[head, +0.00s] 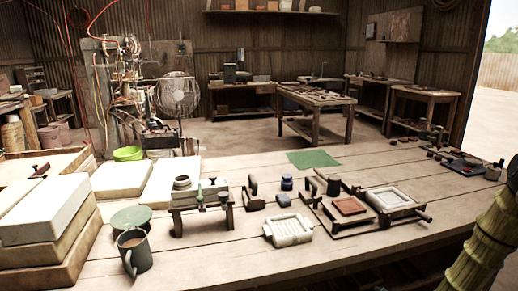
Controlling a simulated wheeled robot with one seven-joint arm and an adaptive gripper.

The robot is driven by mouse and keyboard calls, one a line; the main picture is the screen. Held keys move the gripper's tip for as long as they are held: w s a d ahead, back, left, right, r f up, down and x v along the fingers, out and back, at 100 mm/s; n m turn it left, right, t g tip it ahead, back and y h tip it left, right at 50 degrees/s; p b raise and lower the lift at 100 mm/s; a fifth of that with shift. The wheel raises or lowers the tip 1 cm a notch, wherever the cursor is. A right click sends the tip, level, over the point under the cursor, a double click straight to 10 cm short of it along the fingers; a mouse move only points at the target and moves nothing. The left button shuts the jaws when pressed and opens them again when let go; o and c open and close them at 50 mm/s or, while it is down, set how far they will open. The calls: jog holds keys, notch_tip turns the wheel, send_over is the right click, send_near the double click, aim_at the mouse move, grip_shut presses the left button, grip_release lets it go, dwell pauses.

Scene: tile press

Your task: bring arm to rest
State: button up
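My gripper cannot be made out in the head view. A ribbed yellow-green shape (480,250) rises at the right edge, with a dark end cut off by the frame; I cannot tell if it is part of my arm. On the wooden table (340,240), a press frame (345,225) holds a red-brown tile (349,206) and a white tray (389,198). A white ribbed mould (288,229) lies to its left. Whether anything is held is hidden.
A green mug (132,252), a small stand (200,200) and stacked white blocks (45,210) occupy the table's left. A green mat (313,159) lies at the far edge. Dark tools (460,162) sit at the far right. Bare boards show at front centre.

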jog(key=s+a+f+n+g, duration=0.3)
jog(key=s+a+f, duration=0.1)
jog(key=s+a, duration=0.55)
jog(key=s+a+f+n+g, duration=0.3)
jog(key=s+a+f, duration=0.1)
jog(key=s+a, duration=0.5)
jog(key=s+a+f+n+g+h, duration=0.1)
jog(key=s+a+n+g, duration=0.15)
jog(key=s, duration=0.85)
jog(key=s+a+f+n+g+h, duration=0.1)
jog(key=s+a+n+g, duration=0.2)
jog(key=s, duration=0.8)
notch_tip(320, 180, up, 15)
jog(key=w+a+p, duration=0.1)
jog(key=p, duration=1.4)
jog(key=shift+m+t, duration=0.35)
jog(key=shift+m, duration=0.1)
jog(key=shift+f, duration=0.1)
